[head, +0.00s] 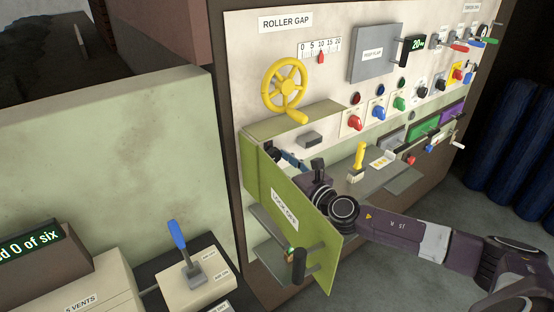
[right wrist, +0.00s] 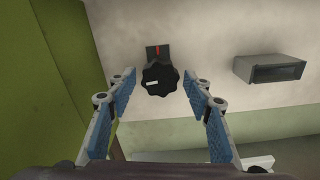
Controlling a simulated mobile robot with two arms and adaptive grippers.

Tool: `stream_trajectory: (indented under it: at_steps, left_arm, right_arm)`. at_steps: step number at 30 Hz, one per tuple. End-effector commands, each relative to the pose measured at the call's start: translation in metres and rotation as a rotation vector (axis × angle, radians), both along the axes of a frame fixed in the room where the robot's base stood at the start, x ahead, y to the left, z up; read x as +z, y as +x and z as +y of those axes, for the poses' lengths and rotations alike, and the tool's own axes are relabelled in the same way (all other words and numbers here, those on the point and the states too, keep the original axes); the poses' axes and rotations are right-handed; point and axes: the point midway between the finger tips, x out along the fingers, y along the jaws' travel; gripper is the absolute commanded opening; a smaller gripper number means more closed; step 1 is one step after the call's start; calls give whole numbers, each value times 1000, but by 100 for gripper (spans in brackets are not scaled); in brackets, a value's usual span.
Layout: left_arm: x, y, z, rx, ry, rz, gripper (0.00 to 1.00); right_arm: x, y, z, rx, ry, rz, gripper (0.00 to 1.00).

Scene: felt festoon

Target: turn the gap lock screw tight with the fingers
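The gap lock screw shows in the right wrist view as a black lobed knob (right wrist: 161,78) with a white mark, on a pale wall. A small dark plate with a red line (right wrist: 157,52) sits just above it. My right gripper (right wrist: 160,88) is open, its blue-padded fingers on either side of the knob with a gap at each side. In the head view my right gripper (head: 287,160) reaches in behind the open green door (head: 270,180), which hides the knob. My left gripper is not in view.
The green door stands open close to my right arm. Above are the yellow handwheel (head: 285,85) and the roller gap scale (head: 320,48). A grey box (right wrist: 270,66) juts from the wall right of the knob. A yellow-handled lever (head: 358,160) stands right of the gripper.

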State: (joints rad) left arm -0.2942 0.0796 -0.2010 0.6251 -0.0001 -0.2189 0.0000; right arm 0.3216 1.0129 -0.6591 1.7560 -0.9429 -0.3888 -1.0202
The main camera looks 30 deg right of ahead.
Motion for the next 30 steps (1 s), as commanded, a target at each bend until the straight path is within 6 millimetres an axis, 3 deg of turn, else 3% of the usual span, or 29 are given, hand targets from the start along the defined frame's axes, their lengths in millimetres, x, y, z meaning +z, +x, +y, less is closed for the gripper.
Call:
stream_trajectory:
  at_steps: [1, 10, 20, 30]
  left_arm:
    - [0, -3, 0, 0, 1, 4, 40]
    - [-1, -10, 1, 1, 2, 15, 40]
    - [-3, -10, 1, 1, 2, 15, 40]
    - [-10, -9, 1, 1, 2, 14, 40]
  right_arm:
    - [0, 0, 0, 0, 0, 0, 39]
    - [0, 0, 0, 0, 0, 0, 8]
    - [-1, 0, 0, -1, 56, 8, 8]
    - [-1, 0, 0, -1, 299, 41, 8]
